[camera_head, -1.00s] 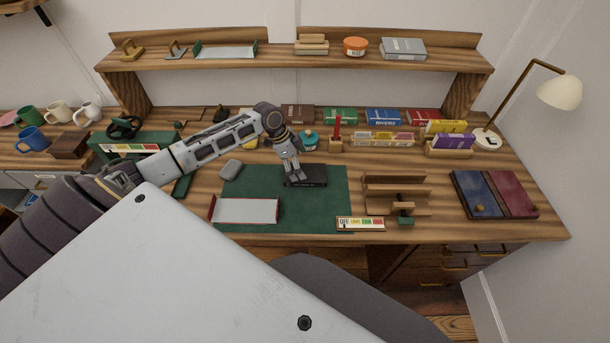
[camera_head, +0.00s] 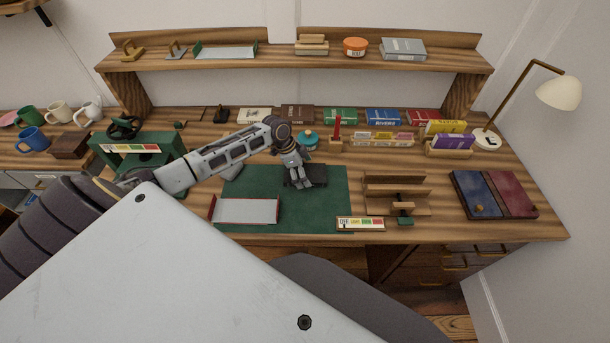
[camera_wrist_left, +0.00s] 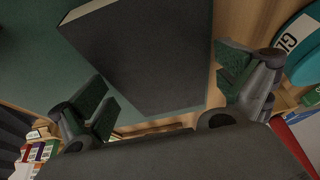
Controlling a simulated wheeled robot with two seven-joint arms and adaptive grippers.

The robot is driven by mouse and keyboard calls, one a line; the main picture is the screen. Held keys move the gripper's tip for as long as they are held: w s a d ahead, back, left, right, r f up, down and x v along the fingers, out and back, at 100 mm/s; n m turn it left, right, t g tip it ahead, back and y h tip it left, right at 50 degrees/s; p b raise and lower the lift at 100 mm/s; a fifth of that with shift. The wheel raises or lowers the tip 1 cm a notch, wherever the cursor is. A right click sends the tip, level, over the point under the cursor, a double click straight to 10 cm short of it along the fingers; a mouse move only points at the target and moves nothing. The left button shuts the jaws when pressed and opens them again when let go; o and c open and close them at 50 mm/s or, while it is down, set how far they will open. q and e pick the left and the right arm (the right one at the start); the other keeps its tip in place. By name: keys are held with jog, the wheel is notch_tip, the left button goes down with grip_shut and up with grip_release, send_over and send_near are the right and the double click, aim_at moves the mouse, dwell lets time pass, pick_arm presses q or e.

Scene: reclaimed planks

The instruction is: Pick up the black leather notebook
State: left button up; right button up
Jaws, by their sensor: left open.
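The black leather notebook (camera_head: 318,176) lies on the green desk mat (camera_head: 335,208), near its back edge. In the left wrist view the notebook (camera_wrist_left: 145,50) is a dark slab with a pale page edge, reaching in between the fingers. My left gripper (camera_head: 299,184) is at the notebook's left part in the head view, pointing down and covering some of it. In the left wrist view my left gripper (camera_wrist_left: 165,88) is open, with one green-padded finger on each side of the notebook. I cannot tell whether either finger touches it. My right gripper is not in view.
A red-edged tray (camera_head: 245,210) lies on the mat's front left. A teal round tin (camera_head: 308,140) stands close behind the gripper. A wooden stand (camera_head: 395,190) is to the right, and blue and red folders (camera_head: 495,194) lie beyond. Books line the back.

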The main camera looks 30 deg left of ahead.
pick_arm(q)
jog(key=shift+c, duration=0.3)
jog(key=c, duration=1)
jog(key=shift+r, duration=0.15)
jog(key=shift+r, duration=4.9)
